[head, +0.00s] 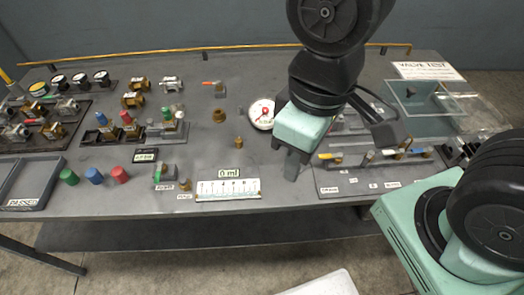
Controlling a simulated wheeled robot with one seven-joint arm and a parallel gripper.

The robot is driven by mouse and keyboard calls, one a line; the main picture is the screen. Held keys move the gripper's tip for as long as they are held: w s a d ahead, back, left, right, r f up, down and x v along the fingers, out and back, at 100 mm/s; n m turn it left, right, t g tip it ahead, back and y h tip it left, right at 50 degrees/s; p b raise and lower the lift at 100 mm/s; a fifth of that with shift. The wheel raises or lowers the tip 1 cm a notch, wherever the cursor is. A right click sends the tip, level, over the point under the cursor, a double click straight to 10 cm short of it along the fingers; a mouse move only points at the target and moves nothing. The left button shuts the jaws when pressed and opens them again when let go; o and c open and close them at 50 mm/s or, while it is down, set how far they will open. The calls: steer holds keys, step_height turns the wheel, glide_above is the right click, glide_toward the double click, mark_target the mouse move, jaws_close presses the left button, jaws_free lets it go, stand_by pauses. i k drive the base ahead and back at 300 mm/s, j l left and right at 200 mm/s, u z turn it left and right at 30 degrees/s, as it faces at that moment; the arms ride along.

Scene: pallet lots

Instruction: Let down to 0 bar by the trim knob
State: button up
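A round white pressure gauge (261,114) with red on its dial lies on the grey bench, just left of my arm. Its reading is too small to make out. My gripper (292,166) points down over the bench, right of the gauge and at the left edge of a panel (328,187) with small valves and labels. My wrist and hand cover part of this panel. I cannot pick out the trim knob; it may be hidden or too small. I cannot tell whether the gripper is open, shut or touching anything.
Left are brass valves (133,99), small gauges (80,79), coloured caps (94,176) and a grey tray (29,184). A clear box (425,101) stands right.

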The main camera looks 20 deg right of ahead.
mark_target(238, 143)
steer(key=k+l+u, duration=0.15)
steer(key=l, duration=0.3)
steer(key=k+l+u, duration=0.2)
steer(key=l, duration=0.2)
steer(key=k+l+u, duration=0.15)
steer(key=l, duration=0.25)
